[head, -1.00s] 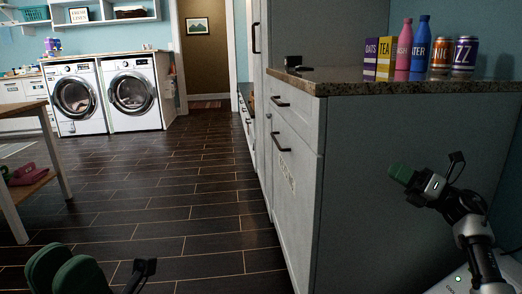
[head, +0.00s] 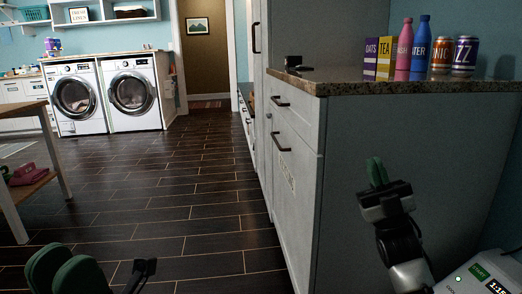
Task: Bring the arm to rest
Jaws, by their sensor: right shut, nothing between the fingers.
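My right gripper (head: 377,171) is at the lower right, in front of the grey side panel of the cabinet. Its green fingers point up and are shut with nothing between them. It is apart from the cabinet and below the countertop. My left gripper (head: 57,270) is at the bottom left, partly cut off by the frame edge. Its two green fingers show with a gap between them, and nothing is seen held there.
The granite countertop (head: 400,86) holds boxes, bottles and cans (head: 464,55) at its back. A device with a lit display (head: 484,277) is at the bottom right. A wooden bench (head: 30,145) stands at left. The dark floor (head: 190,190) between is clear. Two washers (head: 130,92) stand behind.

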